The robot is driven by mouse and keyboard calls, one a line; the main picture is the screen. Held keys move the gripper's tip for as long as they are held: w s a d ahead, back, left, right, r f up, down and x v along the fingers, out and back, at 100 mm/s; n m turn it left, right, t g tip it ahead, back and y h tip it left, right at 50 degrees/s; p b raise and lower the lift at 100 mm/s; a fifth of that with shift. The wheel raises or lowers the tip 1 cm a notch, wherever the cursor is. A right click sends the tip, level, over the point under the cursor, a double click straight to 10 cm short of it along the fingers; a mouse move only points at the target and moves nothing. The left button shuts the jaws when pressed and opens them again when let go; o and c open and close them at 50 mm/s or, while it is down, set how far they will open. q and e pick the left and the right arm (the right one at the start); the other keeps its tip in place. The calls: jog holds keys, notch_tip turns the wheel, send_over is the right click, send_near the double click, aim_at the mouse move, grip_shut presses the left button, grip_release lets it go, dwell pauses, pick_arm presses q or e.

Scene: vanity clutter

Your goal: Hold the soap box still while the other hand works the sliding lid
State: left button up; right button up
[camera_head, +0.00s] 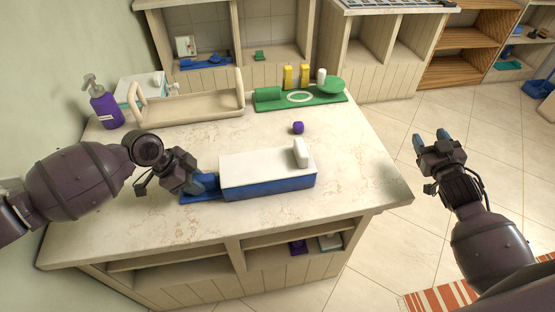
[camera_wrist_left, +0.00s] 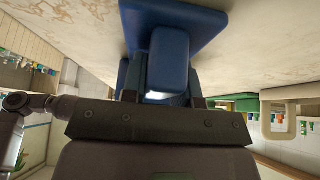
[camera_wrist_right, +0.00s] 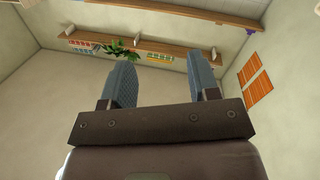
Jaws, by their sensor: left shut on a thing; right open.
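The soap box (camera_head: 270,188) is a long blue box on the counter, with a white sliding lid (camera_head: 255,166) covering its top. A raised white grip (camera_head: 301,152) stands at the lid's right end. My left gripper (camera_head: 206,184) is at the box's left end, shut on a blue part there; this blue part (camera_wrist_left: 168,60) fills the space between the fingers in the left wrist view. My right gripper (camera_head: 432,142) is open and empty, off the counter's right side. In the right wrist view its fingers (camera_wrist_right: 160,82) are apart with nothing between them.
A green tray (camera_head: 330,98) with yellow bottles, a beige tray (camera_head: 195,108) and a purple pump bottle (camera_head: 105,105) stand along the back. The counter's right part (camera_head: 360,165) is clear.

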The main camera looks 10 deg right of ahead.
jog(key=w+a+r+m+g+y, duration=0.1)
jog(key=w+a+r+g+y, duration=0.15)
jog(key=w+a, duration=0.65)
jog(key=w+a+r+m+g+y, duration=0.1)
jog(key=w+a+r+g+y, duration=0.2)
jog(key=a, duration=1)
notch_tip(320, 180, up, 2)
jog(key=n+g, duration=0.1)
jog(key=g, duration=0.9)
send_over(301, 147)
jog(key=w+a, duration=0.1)
jog(key=w, duration=0.2)
jog(key=shift+w+t, duration=0.2)
jog(key=shift+t, duration=0.05)
jog(key=shift+s+d+r+g+h, duration=0.2)
jog(key=shift+s+r+g+h, duration=0.25)
jog(key=shift+s, duration=0.2)
jog(key=shift+s+d+r+g+h, duration=0.2)
jog(key=shift+s+r+g+h, duration=0.1)
jog(key=shift+s+g+h, duration=0.25)
jog(key=shift+g+h, duration=0.25)
jog(key=shift+g, duration=0.05)
jog(key=shift+s+d+f, duration=0.1)
jog(key=shift+s+f, duration=0.05)
jog(key=shift+f, duration=1.35)
jog(key=shift+s+f, duration=0.15)
jog(key=shift+f, duration=1.4)
jog(key=shift+s+d+f, duration=0.1)
jog(key=shift+s+f, duration=0.05)
jog(key=shift+f, duration=1.35)
